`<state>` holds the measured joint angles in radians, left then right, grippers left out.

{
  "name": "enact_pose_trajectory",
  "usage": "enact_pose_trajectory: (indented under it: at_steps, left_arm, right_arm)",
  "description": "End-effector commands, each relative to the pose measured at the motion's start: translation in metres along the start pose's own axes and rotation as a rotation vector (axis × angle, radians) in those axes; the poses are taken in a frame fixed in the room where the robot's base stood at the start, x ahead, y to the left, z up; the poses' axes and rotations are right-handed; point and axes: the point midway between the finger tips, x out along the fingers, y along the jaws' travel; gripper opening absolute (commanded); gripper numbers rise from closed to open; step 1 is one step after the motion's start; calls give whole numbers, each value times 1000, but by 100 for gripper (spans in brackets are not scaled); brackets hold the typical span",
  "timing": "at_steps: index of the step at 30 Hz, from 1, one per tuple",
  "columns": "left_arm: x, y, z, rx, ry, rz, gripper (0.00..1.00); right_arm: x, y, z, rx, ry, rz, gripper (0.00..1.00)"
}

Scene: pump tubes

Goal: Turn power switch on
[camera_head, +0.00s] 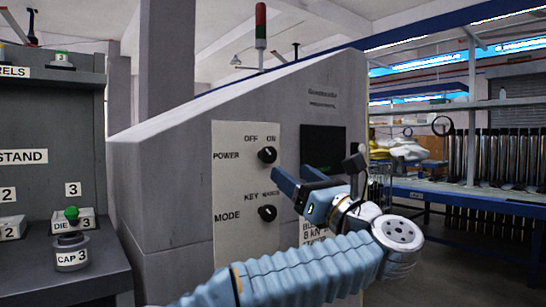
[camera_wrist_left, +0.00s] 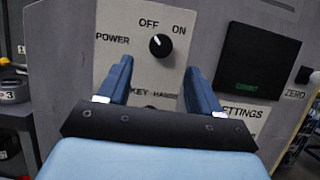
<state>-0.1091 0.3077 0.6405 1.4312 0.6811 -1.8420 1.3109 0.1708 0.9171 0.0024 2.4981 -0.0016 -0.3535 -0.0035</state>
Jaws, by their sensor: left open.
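The power switch (camera_head: 267,155) is a round black knob on a pale panel, with POWER to its left and OFF and ON above it. In the left wrist view the knob (camera_wrist_left: 159,45) has a white pointer mark aimed up and left, toward OFF. My left gripper (camera_head: 290,178) is in front of the panel, just right of and below the knob. In the left wrist view its two blue fingers (camera_wrist_left: 158,82) are apart and empty, with the knob beyond and between their tips. The knob looks untouched. My right gripper is not in view.
A second black knob, MODE (camera_head: 267,213), sits below the power switch, close to my left gripper. A dark screen (camera_head: 323,148) is right of the panel. A grey stand (camera_head: 60,265) with labelled parts is at left; a blue-edged bench (camera_head: 460,196) is at right.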

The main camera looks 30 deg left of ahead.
Motion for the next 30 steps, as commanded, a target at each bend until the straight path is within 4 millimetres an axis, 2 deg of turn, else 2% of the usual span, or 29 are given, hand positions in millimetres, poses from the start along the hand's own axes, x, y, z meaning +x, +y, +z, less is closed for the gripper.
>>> enact_pose_trajectory:
  at_steps: [1,3,10,15,23,26,30]
  left_arm:
    - [14,1,3,1,1,6,65]
    - [30,1,2,1,0,4,65]
    - [70,0,2,2,-1,1,65]
    - [81,-1,1,2,-2,-2,65]
    - [82,-1,0,2,-3,-2,65]
    - [82,-1,0,2,-3,-2,52]
    - [82,-1,0,2,-3,-2,31]
  right_arm:
    - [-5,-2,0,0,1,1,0]
    - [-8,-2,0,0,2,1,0]
    - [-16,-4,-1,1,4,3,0]
    - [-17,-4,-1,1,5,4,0]
    - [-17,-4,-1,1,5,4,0]
    - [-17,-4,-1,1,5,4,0]
    - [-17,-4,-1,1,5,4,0]
